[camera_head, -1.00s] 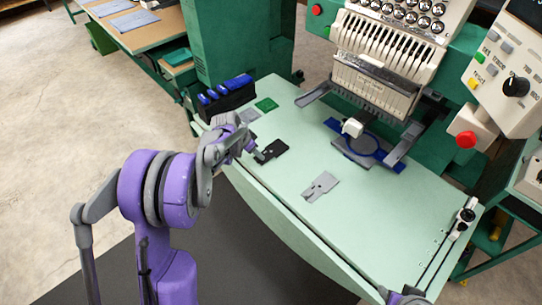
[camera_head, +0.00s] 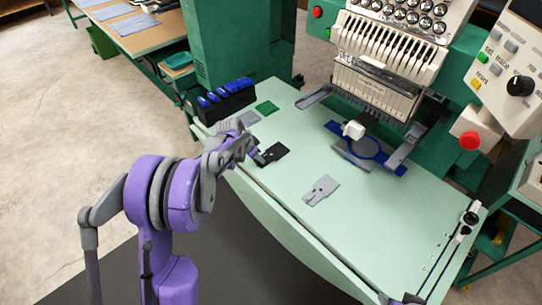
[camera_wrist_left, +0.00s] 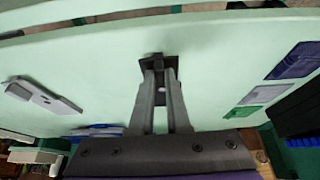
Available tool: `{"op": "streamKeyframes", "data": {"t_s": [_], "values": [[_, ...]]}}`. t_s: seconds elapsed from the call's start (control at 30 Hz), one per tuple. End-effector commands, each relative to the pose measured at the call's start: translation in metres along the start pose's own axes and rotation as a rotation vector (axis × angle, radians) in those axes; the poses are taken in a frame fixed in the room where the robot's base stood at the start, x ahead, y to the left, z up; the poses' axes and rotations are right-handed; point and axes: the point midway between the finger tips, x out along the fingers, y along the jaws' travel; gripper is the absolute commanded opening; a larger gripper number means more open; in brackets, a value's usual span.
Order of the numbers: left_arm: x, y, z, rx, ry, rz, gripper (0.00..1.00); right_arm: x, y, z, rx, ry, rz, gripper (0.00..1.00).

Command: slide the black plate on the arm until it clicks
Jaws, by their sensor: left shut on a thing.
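The black plate (camera_head: 275,152) is small, flat and dark, near the left front edge of the pale green table in the head view. My left gripper (camera_head: 257,158) reaches it from the left and is shut on its near end. In the left wrist view the fingers (camera_wrist_left: 160,78) close together over the plate (camera_wrist_left: 152,60), which is mostly hidden behind the tips. The grey arms (camera_head: 403,147) of the embroidery machine stand further right, with a blue hoop frame (camera_head: 385,160) between them. The plate is well apart from these arms. My right gripper cannot be made out.
A grey notched plate (camera_head: 321,190) lies mid-table. A green patch (camera_head: 267,107), a grey patch (camera_head: 248,118) and a black rack with blue items (camera_head: 226,103) are at the back left. A control panel (camera_head: 505,85) with a red button overhangs the right. Table between plates is clear.

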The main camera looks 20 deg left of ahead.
Motion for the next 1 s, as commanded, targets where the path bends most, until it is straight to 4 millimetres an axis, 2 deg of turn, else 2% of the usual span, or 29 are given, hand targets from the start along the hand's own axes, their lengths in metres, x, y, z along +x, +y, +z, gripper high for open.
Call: {"op": "streamKeyframes", "data": {"t_s": [0.27,0.8,1.0], "values": [[-0.004,0.000,-0.002,0.000,0.000,0.000,0.00,-0.002,0.000,-0.002,0.000,0.001,0.000,0.50],[-0.042,0.000,-0.021,0.000,0.001,-0.001,0.00,-0.024,0.000,-0.019,0.000,0.013,0.000,0.50],[-0.046,0.000,-0.022,0.000,0.000,0.000,0.00,-0.025,0.000,-0.020,0.000,0.014,0.000,0.50]]}}
